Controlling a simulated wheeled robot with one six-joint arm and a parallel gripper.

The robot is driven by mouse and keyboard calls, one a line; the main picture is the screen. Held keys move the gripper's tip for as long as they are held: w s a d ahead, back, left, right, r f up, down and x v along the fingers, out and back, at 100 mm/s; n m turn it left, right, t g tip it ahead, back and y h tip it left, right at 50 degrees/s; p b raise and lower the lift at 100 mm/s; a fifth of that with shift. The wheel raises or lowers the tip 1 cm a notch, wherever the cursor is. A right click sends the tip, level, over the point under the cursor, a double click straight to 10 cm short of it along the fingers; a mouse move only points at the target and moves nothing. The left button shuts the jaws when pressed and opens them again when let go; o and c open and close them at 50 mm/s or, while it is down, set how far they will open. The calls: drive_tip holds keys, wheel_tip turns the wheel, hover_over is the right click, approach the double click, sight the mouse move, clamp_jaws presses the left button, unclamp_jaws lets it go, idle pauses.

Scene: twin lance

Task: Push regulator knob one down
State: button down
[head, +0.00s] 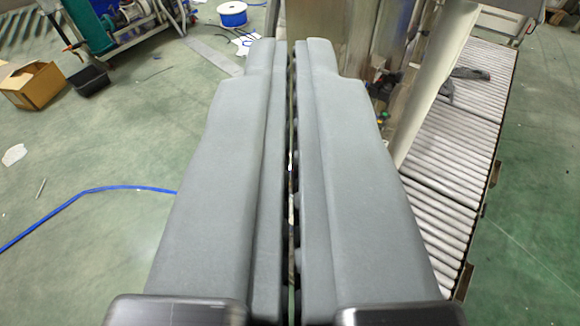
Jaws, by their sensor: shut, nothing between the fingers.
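My gripper (290,50) fills the middle of the head view. Its two long grey fingers point away from the camera and lie side by side, with only a thin dark gap between them. The gripper is shut with nothing between its fingers. I see no regulator knob that I can make out in this view. Whatever lies straight behind the fingers is hidden by them.
A roller conveyor (455,150) runs along the right, beside upright metal panels (430,80). On the green floor at the left are a cardboard box (32,85), a black bin (88,79), a blue hose (90,191) and a cable spool (232,14). Green machinery (95,25) stands at the back left.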

drive_tip(key=w+a+f+m+g+h, duration=0.25)
drive_tip(key=w+f+g, duration=0.25)
drive_tip(key=w+f, duration=1.05)
drive_tip(key=w+a+f+m+g+h, duration=0.25)
drive_tip(key=w+f+m+g, duration=0.2)
drive_tip(key=w+f, duration=1.1)
drive_tip(key=w+d+f, duration=0.1)
drive_tip(key=f, duration=0.2)
drive_tip(key=w+d+f, duration=0.1)
drive_tip(key=d+f, duration=0.1)
drive_tip(key=f, duration=0.1)
drive_tip(key=w+d+f, duration=0.1)
drive_tip(key=f, duration=0.2)
drive_tip(key=shift+w+d+f, duration=0.1)
drive_tip(key=shift+w+d, duration=0.15)
drive_tip(key=shift+d, duration=0.1)
wheel_tip(320, 180, down, 2)
drive_tip(key=shift+s+f, duration=0.1)
drive_tip(key=shift+f, duration=0.7)
